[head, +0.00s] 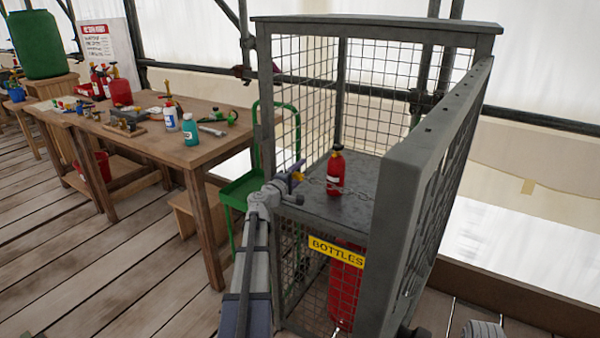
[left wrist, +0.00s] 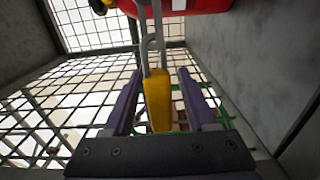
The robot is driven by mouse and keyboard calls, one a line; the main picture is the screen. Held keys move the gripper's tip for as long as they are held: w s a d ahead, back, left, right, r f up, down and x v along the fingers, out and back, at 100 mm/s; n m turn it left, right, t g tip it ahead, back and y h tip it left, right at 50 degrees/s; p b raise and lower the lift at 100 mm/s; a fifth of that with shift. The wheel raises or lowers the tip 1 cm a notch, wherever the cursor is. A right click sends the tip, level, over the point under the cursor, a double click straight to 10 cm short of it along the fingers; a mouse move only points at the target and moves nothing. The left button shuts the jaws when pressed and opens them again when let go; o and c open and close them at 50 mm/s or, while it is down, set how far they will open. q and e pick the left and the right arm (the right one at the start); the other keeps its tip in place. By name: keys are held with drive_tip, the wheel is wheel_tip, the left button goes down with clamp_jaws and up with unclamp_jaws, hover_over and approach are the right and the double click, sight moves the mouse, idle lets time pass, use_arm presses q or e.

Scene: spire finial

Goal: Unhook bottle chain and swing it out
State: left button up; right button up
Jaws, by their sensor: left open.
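A small red bottle (head: 335,170) stands upright on the grey shelf inside the open mesh cage. The bottle chain (head: 345,189) runs across the front of the bottle, from near my gripper to the right. My left gripper (head: 296,179) is at the left front post of the cage, at the chain's left end. In the left wrist view, my open purple fingers (left wrist: 159,75) stand on either side of a yellow hook tag (left wrist: 157,98), with grey chain links (left wrist: 152,45) beyond it. Gaps show beside the tag. The red bottle (left wrist: 190,5) is at the top. My right gripper is out of view.
The cage's grey door (head: 415,190) stands open at the right. A larger red cylinder (head: 345,285) is below the shelf, behind a yellow BOTTLES sign (head: 337,252). A workbench (head: 150,145) with bottles and tools is at the left, and a green trolley (head: 243,188) stands beside the cage.

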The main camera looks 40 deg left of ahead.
use_arm(q)
drive_tip(key=shift+c, duration=0.3)
clamp_jaws()
idle(1.0)
